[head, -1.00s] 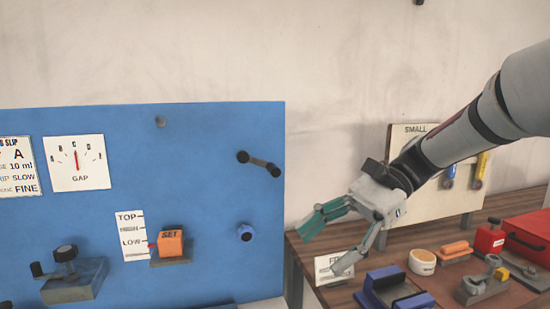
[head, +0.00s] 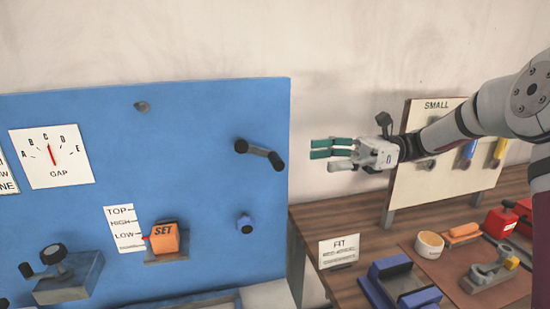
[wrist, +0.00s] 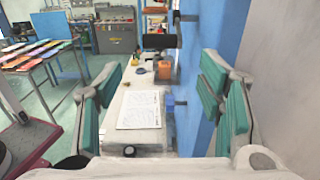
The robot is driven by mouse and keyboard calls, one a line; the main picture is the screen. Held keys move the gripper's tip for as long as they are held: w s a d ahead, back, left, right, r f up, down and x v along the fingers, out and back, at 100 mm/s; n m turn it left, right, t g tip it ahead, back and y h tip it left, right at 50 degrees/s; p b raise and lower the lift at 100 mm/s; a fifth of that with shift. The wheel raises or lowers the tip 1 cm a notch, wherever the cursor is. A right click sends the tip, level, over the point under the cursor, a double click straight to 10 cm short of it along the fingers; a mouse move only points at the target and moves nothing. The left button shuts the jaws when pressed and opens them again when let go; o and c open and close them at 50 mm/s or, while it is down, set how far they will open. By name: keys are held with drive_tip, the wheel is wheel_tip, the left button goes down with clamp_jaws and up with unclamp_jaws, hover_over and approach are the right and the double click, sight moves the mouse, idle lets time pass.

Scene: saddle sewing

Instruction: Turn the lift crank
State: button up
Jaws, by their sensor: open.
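A dark crank (head: 260,154) with a grip at its outer end is on the upper right of the blue panel (head: 190,120). Its arm slopes down to the right. In the wrist view its black handle (wrist: 158,41) shows ahead, between and beyond my fingers. My gripper (head: 324,152) is open and empty, to the right of the crank and apart from it, pointing left. In the wrist view the teal fingers of my gripper (wrist: 160,80) are spread wide. An orange SET block (head: 164,240) has its red pointer near LOW on the white scale (head: 124,228).
A second small crank (head: 58,262) is at the panel's lower left. A wooden bench (head: 350,215) with a FIT card (head: 339,251), a blue fixture (head: 398,285) and a tool board (head: 450,170) stands right.

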sight(279, 157)
drive_tip(key=p+x, duration=0.2)
drive_tip(key=x, duration=0.9)
drive_tip(key=shift+s+a, duration=0.1)
drive_tip(key=shift+a, duration=0.15)
drive_tip(key=shift+f, duration=0.1)
clamp_jaws()
drive_tip(key=shift+s+d+r+h+p, duration=0.15)
drive_tip(key=shift+r+h+p, duration=0.45)
drive_tip(key=shift+h, duration=0.4)
